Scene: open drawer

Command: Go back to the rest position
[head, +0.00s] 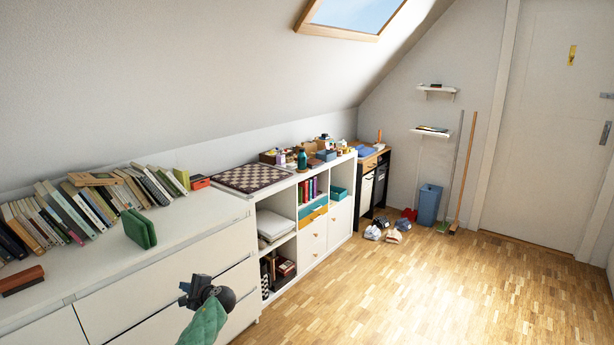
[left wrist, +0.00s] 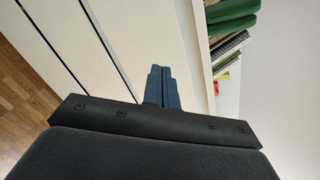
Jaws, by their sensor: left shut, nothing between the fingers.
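My left gripper (head: 186,294) shows in the head view at the lower middle, in front of the white drawer dresser (head: 150,285). In the left wrist view its two dark blue fingers (left wrist: 162,88) lie together, shut with nothing between them. The dresser's pale drawer fronts (left wrist: 110,40) are behind the fingers in that view, and the gripper appears apart from them. My right gripper is not in view. An orange-fronted drawer (head: 313,217) in the white shelf unit (head: 318,262) looks slightly pulled out.
Several books (head: 70,212) and a green case (head: 139,229) stand on the dresser top. A chessboard (head: 252,178) lies on the shelf unit. Shoes (head: 395,230), a blue bin (head: 429,205) and a broom (head: 463,175) are at the far wall. The wooden floor (head: 410,295) at right is clear.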

